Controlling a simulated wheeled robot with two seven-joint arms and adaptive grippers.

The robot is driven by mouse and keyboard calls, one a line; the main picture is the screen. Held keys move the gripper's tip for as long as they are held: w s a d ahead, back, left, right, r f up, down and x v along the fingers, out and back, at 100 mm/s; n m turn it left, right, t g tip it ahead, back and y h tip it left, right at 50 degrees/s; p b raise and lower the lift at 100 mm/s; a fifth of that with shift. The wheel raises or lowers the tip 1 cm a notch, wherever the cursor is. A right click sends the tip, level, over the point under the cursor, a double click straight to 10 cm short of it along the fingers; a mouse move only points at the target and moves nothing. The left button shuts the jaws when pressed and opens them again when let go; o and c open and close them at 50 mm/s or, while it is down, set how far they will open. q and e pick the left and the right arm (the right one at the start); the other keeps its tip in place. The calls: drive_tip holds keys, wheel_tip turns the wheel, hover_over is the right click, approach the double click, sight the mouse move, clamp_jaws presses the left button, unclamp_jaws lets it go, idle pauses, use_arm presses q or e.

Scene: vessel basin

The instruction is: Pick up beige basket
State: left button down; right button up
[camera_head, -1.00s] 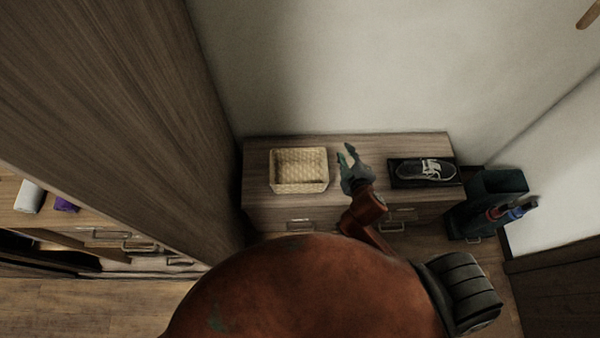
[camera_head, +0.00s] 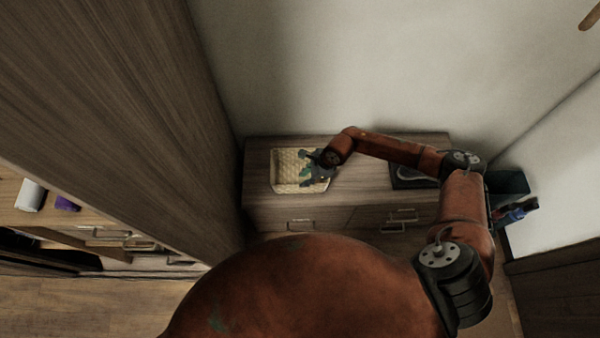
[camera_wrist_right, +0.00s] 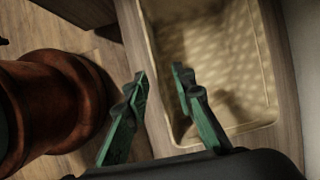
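The beige basket (camera_head: 284,184) is a rectangular woven open box on the wooden cabinet top, upright. In the right wrist view the basket (camera_wrist_right: 232,60) fills the upper right, its near wall running between my fingers. My right gripper (camera_head: 308,170) comes in from the right over the basket's right part. In the right wrist view its green fingers (camera_wrist_right: 160,85) are apart, one outside the basket wall and one over the basket's inside. I cannot tell whether they touch the wall. My left gripper does not show.
The wooden cabinet (camera_head: 258,160) stands against the white wall. A dark tray (camera_head: 405,183) is partly hidden behind my right arm. A dark bin (camera_head: 512,186) stands to the right. A tall wooden panel (camera_head: 150,110) rises on the left.

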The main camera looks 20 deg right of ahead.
sight(298, 189)
drive_tip(key=x, duration=0.2)
drive_tip(key=shift+f, duration=0.45)
drive_tip(key=x, duration=0.1)
drive_tip(key=b+x, duration=0.1)
drive_tip(key=x, duration=0.1)
drive_tip(key=b+x, duration=0.1)
drive_tip(key=x, duration=0.1)
drive_tip(key=shift+s+a, duration=0.1)
drive_tip(key=shift+s, duration=0.2)
drive_tip(key=shift+r, duration=0.1)
drive_tip(key=shift+c, duration=0.4)
clamp_jaws()
